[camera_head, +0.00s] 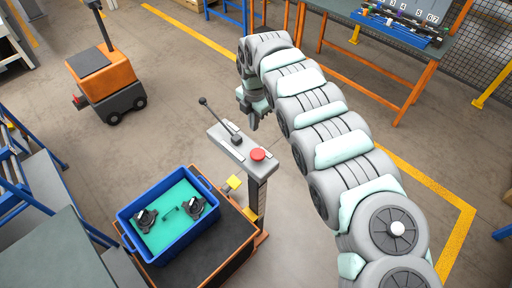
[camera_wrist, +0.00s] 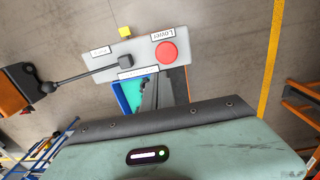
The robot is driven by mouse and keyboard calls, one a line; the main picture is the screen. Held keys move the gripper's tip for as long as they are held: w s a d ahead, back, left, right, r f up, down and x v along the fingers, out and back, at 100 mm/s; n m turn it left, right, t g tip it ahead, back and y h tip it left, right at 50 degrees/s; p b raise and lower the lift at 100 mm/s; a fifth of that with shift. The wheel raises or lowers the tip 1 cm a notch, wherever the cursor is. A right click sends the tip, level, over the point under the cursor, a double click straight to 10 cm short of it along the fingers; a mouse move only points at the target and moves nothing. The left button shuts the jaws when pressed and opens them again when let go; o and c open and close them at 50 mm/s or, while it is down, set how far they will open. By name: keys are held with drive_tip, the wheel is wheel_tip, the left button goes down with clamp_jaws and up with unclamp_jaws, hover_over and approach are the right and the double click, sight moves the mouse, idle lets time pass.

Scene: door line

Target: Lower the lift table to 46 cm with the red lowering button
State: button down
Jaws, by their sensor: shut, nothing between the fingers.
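The red button (camera_head: 258,154) is a round cap on the grey control panel (camera_head: 228,148) atop a post. In the wrist view the red button (camera_wrist: 166,52) sits beside an upside-down "Lower" label. A black lever (camera_head: 219,118) rises from the same panel; the lever (camera_wrist: 82,72) reaches left in the wrist view. The lift table (camera_head: 218,252) has a dark top and carries a blue crate (camera_head: 128,233). My gripper (camera_head: 258,122) is shut and empty, beyond the panel and apart from the button. Its height above the panel is hard to judge.
The crate holds dark parts on a teal liner. An orange cart (camera_head: 103,82) stands at back left. A blue-railed structure (camera_head: 38,205) is at left, and a workbench (camera_head: 390,28) is at back right. A small yellow block (camera_head: 233,183) is beside the post. Floor behind the panel is clear.

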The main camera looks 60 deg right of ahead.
drive_tip(key=shift+s+a+r, duration=0.1)
drive_tip(key=shift+s+r, duration=0.05)
drive_tip(key=shift+s, duration=0.6)
drive_tip(key=p, duration=0.1)
approach(257, 154)
wheel_tip(257, 154, down, 5)
drive_tip(key=shift+w+f, duration=0.15)
drive_tip(key=shift+f, duration=0.75)
